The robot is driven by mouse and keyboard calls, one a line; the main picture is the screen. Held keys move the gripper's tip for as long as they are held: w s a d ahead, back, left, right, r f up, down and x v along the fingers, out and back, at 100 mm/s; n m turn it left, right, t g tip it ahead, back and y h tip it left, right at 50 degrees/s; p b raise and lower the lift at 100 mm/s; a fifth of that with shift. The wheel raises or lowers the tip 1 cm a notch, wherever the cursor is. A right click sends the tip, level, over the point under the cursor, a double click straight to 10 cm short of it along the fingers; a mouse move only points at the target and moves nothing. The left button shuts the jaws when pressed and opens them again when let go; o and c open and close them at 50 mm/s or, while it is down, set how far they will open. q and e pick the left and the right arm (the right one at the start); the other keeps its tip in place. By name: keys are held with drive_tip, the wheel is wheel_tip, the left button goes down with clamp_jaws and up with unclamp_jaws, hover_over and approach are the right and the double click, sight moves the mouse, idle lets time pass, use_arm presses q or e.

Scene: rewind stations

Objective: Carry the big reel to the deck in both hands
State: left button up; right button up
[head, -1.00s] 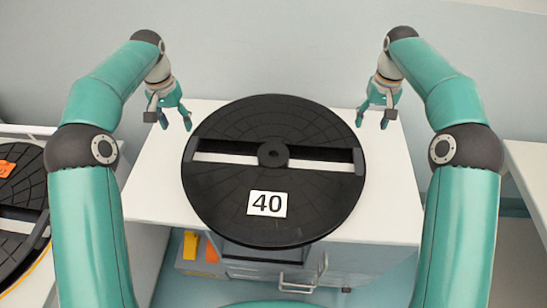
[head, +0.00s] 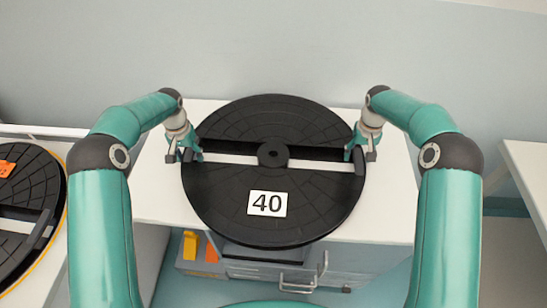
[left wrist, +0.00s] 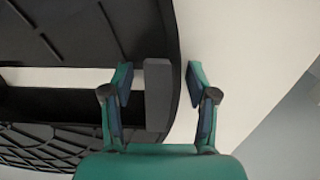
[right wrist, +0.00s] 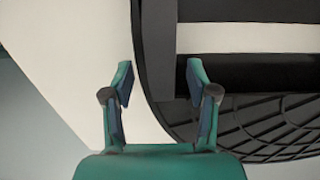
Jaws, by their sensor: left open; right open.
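My left gripper (head: 190,155) is open at the reel's left edge. In the left wrist view its fingers (left wrist: 157,85) stand on either side of the left grip bar (left wrist: 158,95). My right gripper (head: 357,150) is open at the right edge. In the right wrist view its fingers (right wrist: 158,82) straddle the right grip bar (right wrist: 158,45).
The white table (head: 155,190) has bare surface around the reel. Another black reel (head: 25,190) with an orange tag (head: 6,168) lies on a stand at the left. A white table (head: 525,165) stands at the right. Drawers with handles (head: 300,280) and yellow and orange items (head: 191,245) are below.

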use_arm(q)
clamp_jaws()
use_arm(e)
clamp_jaws()
